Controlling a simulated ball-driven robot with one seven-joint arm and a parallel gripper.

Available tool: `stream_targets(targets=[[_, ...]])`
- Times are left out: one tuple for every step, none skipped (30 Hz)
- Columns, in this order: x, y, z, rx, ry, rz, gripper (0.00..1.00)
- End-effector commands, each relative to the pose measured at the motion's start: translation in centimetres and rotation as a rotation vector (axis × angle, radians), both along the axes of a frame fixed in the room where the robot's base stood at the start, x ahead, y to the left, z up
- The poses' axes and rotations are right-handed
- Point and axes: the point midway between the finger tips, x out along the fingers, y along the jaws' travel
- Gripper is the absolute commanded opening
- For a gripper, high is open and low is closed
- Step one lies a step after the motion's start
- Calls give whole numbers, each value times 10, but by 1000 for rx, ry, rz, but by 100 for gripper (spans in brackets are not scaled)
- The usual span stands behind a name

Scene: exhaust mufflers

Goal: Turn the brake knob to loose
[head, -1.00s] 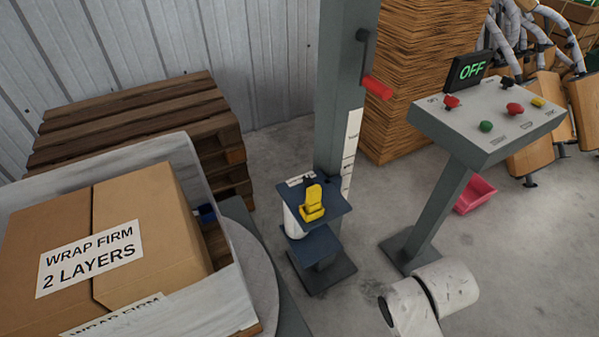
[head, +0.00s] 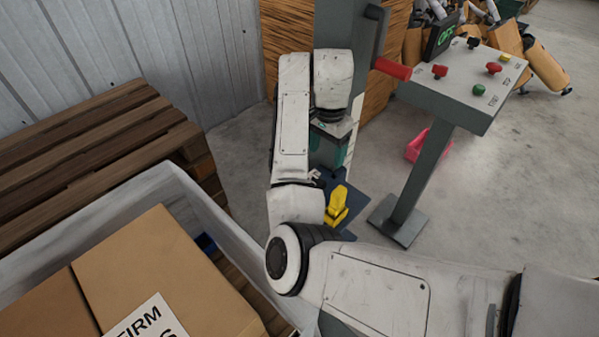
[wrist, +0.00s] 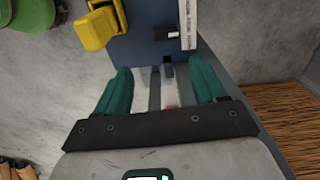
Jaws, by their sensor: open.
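The yellow brake knob (head: 338,203) sits on the dark blue plate (head: 352,186) of the carriage on the grey post. My arm partly covers the plate in the head view. In the wrist view the yellow knob (wrist: 96,28) is at the upper left, on the edge of the blue plate (wrist: 140,45). My gripper (wrist: 160,75) has its teal fingers apart with nothing between them. It is over the plate, to the side of the knob and not touching it. In the head view my gripper (head: 328,145) points down near the post. The knob's setting cannot be read.
A red handle (head: 391,69) sticks out from the post. A control panel (head: 470,85) with several knobs stands to the right. A carton (head: 160,270) and wooden pallets (head: 90,150) are at the left.

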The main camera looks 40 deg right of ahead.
Motion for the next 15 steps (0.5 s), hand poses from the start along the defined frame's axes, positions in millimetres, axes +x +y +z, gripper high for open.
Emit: stream_targets(targets=[[3, 2, 2, 14, -1, -13, 70], [4, 3, 2, 19, 1, -19, 70], [5, 4, 2, 23, 2, -24, 70], [5, 4, 1, 25, 3, -26, 70], [5, 4, -2, 26, 4, -27, 70], [5, 4, -5, 26, 4, -27, 70], [5, 4, -9, 25, 4, -27, 70], [5, 4, -13, 24, 5, -27, 70], [4, 4, -19, 24, 5, -26, 70], [4, 4, -25, 24, 6, -25, 70], [4, 4, -31, 23, 6, -25, 70], [5, 5, -35, 24, 5, -24, 70], [5, 5, -41, 25, 5, -24, 70], [4, 5, -47, 25, 6, -23, 70], [4, 5, -54, 24, 5, -23, 70]])
